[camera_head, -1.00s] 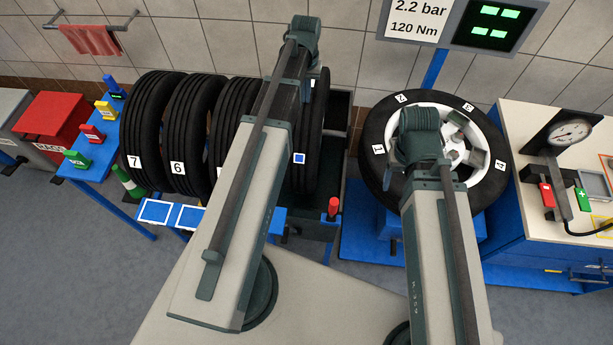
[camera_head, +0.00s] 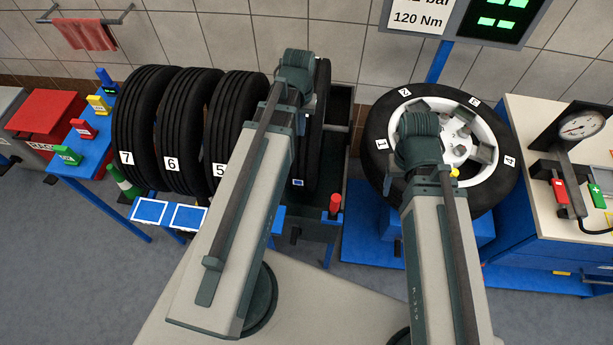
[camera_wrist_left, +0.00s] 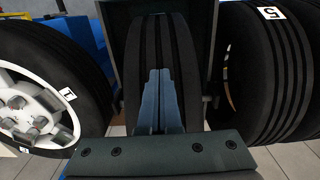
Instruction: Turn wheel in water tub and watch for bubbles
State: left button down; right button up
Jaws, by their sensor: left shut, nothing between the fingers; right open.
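A dark tyre (camera_head: 322,130) stands upright in a dark green tub (camera_head: 341,110), partly behind my left arm. A white-edged blue square (camera_head: 298,183) is on its tread. In the left wrist view the tyre (camera_wrist_left: 141,45) stands between the tub's walls (camera_wrist_left: 112,30). My left gripper (camera_wrist_left: 159,75) is shut and empty, its fingertips in front of the tread; contact cannot be told. Water and bubbles cannot be made out. My right gripper is hidden behind its arm, near a white-rimmed wheel (camera_head: 384,105).
Several numbered tyres stand left of the tub, including tyre 5 (camera_head: 230,130). A red-handled part (camera_head: 335,204) is at the tub's front. A gauge (camera_head: 581,126) stands on the right bench.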

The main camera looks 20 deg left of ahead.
pick_arm(q)
jog(key=shift+s+d+f+b, duration=0.1)
jog(key=shift+s+f+b, duration=0.25)
jog(key=shift+f, duration=0.25)
jog(key=shift+s+d+f+b, duration=0.1)
jog(key=shift+s+f+b, duration=0.15)
jog(key=shift+f+b, duration=0.3)
pick_arm(e)
notch_tip(320, 180, down, 2)
jog(key=shift+f, duration=0.15)
pick_arm(q)
jog(key=shift+r, duration=0.1)
jog(key=shift+s+d+r+p, duration=0.1)
jog(key=shift+s+r+p, duration=0.15)
jog(key=shift+s+p, duration=0.35)
jog(key=s, duration=0.2)
jog(key=s+r+p, duration=0.1)
jog(key=shift+d+r, duration=0.1)
jog(key=shift+d, duration=0.3)
pick_arm(e)
jog(key=shift+w+r, duration=0.2)
jog(key=shift+r, duration=0.8)
